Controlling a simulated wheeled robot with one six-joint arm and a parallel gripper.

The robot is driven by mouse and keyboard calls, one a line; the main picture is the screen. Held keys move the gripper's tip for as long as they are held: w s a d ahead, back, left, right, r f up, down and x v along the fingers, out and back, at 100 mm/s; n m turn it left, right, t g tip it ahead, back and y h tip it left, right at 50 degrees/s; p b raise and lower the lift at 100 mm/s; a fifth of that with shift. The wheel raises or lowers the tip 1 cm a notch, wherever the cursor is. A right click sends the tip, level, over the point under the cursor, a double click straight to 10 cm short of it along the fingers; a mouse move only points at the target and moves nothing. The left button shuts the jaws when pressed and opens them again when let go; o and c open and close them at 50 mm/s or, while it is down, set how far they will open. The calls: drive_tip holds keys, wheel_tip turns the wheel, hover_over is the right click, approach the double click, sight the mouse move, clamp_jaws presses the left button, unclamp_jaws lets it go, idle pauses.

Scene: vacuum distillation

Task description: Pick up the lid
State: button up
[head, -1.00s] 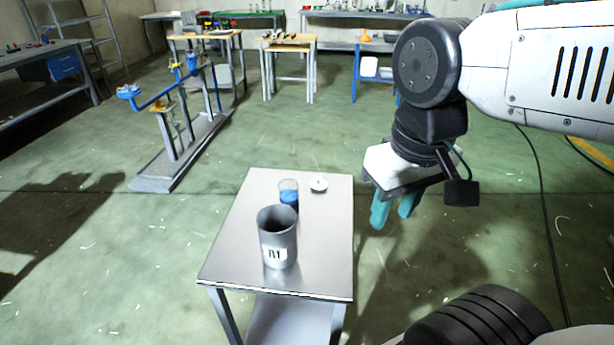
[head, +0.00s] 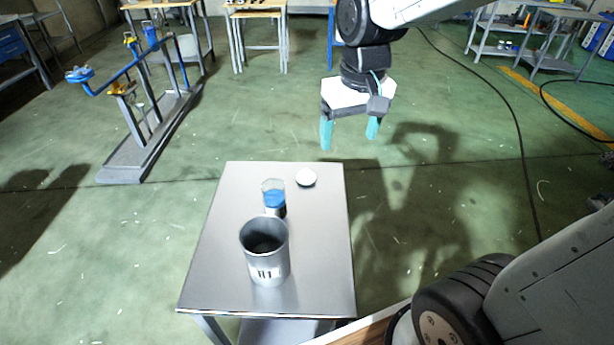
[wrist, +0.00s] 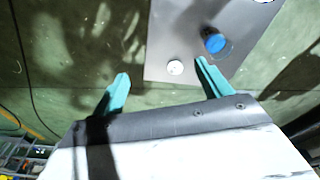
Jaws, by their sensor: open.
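The lid (head: 306,177) is a small white disc lying flat near the far right edge of the metal table (head: 215,265). It also shows in the wrist view (wrist: 175,67), ahead of the fingertips and a little right of midway between them. My gripper (head: 349,140) has teal fingers spread wide with nothing between them. It hangs in the air above and to the right of the lid, apart from it. In the wrist view the two fingers (wrist: 162,70) are wide apart.
A glass beaker with blue contents (head: 274,196) stands just left of the lid. A grey metal cylinder labelled R1 (head: 265,252) stands nearer on the same table. A blue and grey stand (head: 140,150) is on the floor at left.

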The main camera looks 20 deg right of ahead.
drive_tip(key=w+f, duration=0.6)
drive_tip(key=w, duration=0.3)
hover_over(306, 170)
drive_tip(key=f, duration=0.9)
drive_tip(key=shift+s+d, duration=0.1)
drive_tip(key=shift+s, duration=0.1)
wheel_tip(306, 170, down, 8)
drive_tip(key=shift+w+f, duration=0.15)
drive_tip(key=c, duration=1)
